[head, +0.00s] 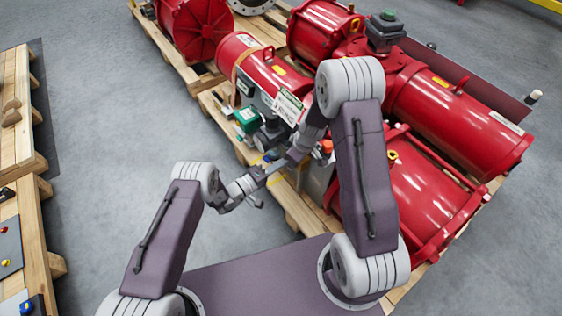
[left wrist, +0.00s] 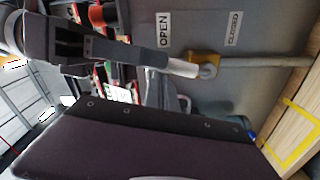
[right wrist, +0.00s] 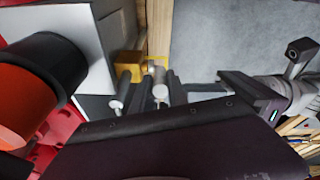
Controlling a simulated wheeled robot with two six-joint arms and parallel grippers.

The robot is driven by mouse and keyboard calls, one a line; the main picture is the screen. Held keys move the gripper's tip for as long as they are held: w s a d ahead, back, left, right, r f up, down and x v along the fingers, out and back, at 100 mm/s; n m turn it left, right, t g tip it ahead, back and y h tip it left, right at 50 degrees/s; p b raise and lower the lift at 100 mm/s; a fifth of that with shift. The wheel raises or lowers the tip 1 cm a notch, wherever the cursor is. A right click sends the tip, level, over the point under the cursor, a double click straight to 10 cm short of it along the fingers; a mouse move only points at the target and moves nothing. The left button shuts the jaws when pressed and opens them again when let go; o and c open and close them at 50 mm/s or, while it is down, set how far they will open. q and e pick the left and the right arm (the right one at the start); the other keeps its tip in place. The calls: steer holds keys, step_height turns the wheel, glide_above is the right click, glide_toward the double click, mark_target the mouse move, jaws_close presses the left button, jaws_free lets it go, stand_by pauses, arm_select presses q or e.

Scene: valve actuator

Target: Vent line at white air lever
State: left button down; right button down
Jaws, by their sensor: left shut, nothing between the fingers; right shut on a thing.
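The white air lever (left wrist: 183,68) shows in the left wrist view. It joins a yellow valve body (left wrist: 204,64) on a grey panel, below the OPEN label (left wrist: 163,30) and left of the CLOSED label (left wrist: 235,28). My right gripper (left wrist: 150,58) is shut on the lever's outer end. In the right wrist view the lever's pale end (right wrist: 160,90) shows near the dark fingers, with the yellow valve behind. My left gripper (right wrist: 224,80) is shut and empty, apart from the lever. In the head view the arms hide the lever.
Red actuator cylinders (head: 455,105) on wooden pallets fill the right and back. An orange and black cylinder (right wrist: 35,95) is close to my right wrist. Workbenches (head: 40,225) line the left; the floor between is clear.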

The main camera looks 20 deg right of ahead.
arm_select(q)
steer(key=shift+s+d+f+g, duration=0.2)
steer(key=shift+s+d+g, duration=0.1)
steer(key=shift+s, duration=0.3)
arm_select(e)
steer(key=shift+a, duration=0.15)
steer(key=c, duration=1.3)
jaws_free()
steer(key=shift+w, duration=0.1)
arm_select(q)
steer(key=shift+f, duration=0.1)
